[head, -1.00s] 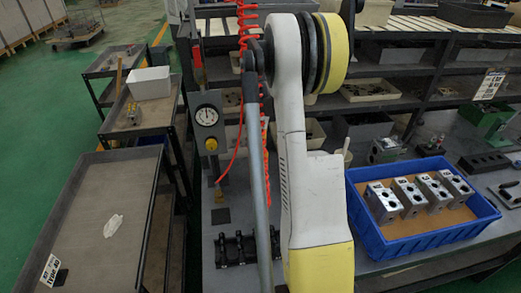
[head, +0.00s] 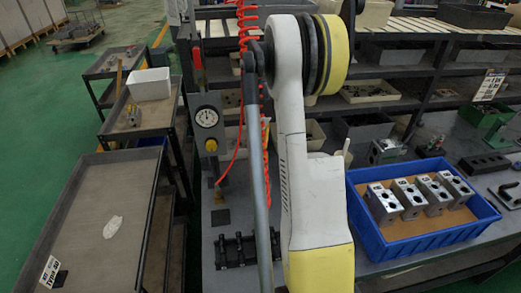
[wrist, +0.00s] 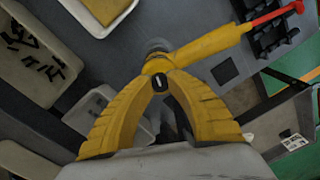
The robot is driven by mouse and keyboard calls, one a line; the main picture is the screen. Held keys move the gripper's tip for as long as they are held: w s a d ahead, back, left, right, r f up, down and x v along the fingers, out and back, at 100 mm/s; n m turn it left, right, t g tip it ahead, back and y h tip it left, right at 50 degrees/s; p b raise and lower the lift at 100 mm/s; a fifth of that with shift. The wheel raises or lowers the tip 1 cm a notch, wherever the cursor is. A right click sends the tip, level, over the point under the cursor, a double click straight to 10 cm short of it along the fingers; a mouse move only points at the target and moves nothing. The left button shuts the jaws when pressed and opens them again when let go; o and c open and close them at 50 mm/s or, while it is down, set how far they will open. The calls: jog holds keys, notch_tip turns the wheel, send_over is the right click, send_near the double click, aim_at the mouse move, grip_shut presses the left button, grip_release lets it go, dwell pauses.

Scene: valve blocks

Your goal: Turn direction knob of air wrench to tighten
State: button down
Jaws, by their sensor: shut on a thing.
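The air wrench (wrist: 208,44) is yellow and lies across the upper middle of the wrist view, with a red hose fitting at its right end. Its small black direction knob (wrist: 160,82) bears a pale mark and faces the camera. My gripper (wrist: 161,84) has two yellow ribbed fingers, shut on the knob with one fingertip at each side. The knob's base is partly hidden by the fingertips. In the head view, my arm covers the middle, and the wrench, the knob and my gripper cannot be seen.
A black slotted rack (head: 245,248) stands on the grey bench; it also shows near the wrench in the wrist view (wrist: 265,30). A blue tray (head: 432,239) holds several metal valve blocks at the right. A red coiled hose hangs beside my arm. Carts stand at the left.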

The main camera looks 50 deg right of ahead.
jog(key=m, duration=0.4)
jog(key=shift+m, duration=0.3)
jog(key=m, duration=0.3)
jog(key=shift+m, duration=0.3)
jog(key=m, duration=0.4)
jog(key=shift+m+t, duration=0.3)
jog(key=shift+m, duration=1.5)
jog(key=c, duration=1.2)
grip_release()
jog(key=shift+c, duration=0.2)
